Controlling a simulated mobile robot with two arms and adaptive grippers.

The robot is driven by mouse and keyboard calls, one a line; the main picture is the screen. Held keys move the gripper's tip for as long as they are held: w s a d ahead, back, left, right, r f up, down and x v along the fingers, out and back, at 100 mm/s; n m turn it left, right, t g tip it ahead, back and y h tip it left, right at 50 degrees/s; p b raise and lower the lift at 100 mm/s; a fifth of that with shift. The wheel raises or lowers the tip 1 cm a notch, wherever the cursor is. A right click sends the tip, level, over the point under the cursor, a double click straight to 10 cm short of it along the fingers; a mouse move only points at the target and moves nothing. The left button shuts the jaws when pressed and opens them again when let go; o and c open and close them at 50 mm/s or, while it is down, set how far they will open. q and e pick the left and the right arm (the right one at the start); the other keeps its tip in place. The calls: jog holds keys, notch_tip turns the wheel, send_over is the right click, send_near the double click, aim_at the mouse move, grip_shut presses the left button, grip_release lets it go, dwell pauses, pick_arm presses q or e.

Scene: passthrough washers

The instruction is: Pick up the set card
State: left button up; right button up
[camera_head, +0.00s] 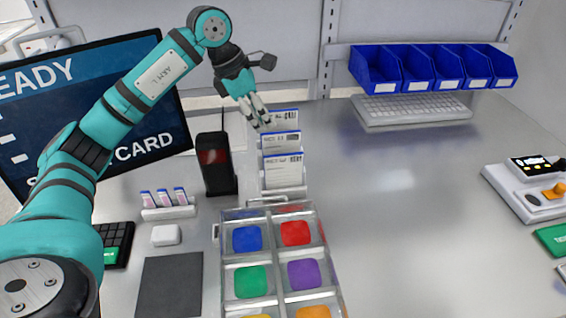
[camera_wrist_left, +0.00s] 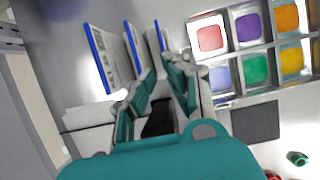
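Three white cards with blue top edges stand in a row in a clear holder (camera_head: 284,191): a front card (camera_head: 283,172), a middle card (camera_head: 281,145) and a back card (camera_head: 286,117). Their print is too small to tell which is the set card. The wrist view shows them too, the largest card (camera_wrist_left: 110,60) at left. My left gripper (camera_head: 261,118) points down beside the back card, on its left. In the wrist view its fingers (camera_wrist_left: 162,72) are apart, near the rightmost card; I cannot tell whether they touch it. My right gripper is not in view.
A black handheld device (camera_head: 215,165) with an antenna stands left of the cards. A clear divided tray (camera_head: 268,212) with coloured pieces lies in front. A monitor (camera_head: 150,125) stands at left. Blue bins (camera_head: 385,72) hang at the back. The table's right middle is clear.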

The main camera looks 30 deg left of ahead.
pick_arm(q)
jog(key=p, duration=0.1)
send_near(290, 168)
jog(key=p+x, duration=0.1)
jog(key=x, duration=0.2)
jog(key=shift+w, duration=0.15)
jog(key=shift+w+f+p, duration=0.1)
jog(key=shift+f+p, duration=0.2)
jog(key=shift+f, duration=0.25)
jog(key=p+x, duration=0.1)
jog(key=x, duration=0.3)
jog(key=shift+w+d+f, duration=0.1)
jog(key=shift+d+f, duration=0.15)
jog(key=shift+w+d+f+p, duration=0.15)
jog(key=shift+f+p, duration=0.15)
jog(key=shift+f, duration=0.25)
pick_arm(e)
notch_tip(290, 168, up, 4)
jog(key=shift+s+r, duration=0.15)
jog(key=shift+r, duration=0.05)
pick_arm(q)
jog(key=shift+f+b, duration=0.2)
jog(key=shift+b, duration=0.2)
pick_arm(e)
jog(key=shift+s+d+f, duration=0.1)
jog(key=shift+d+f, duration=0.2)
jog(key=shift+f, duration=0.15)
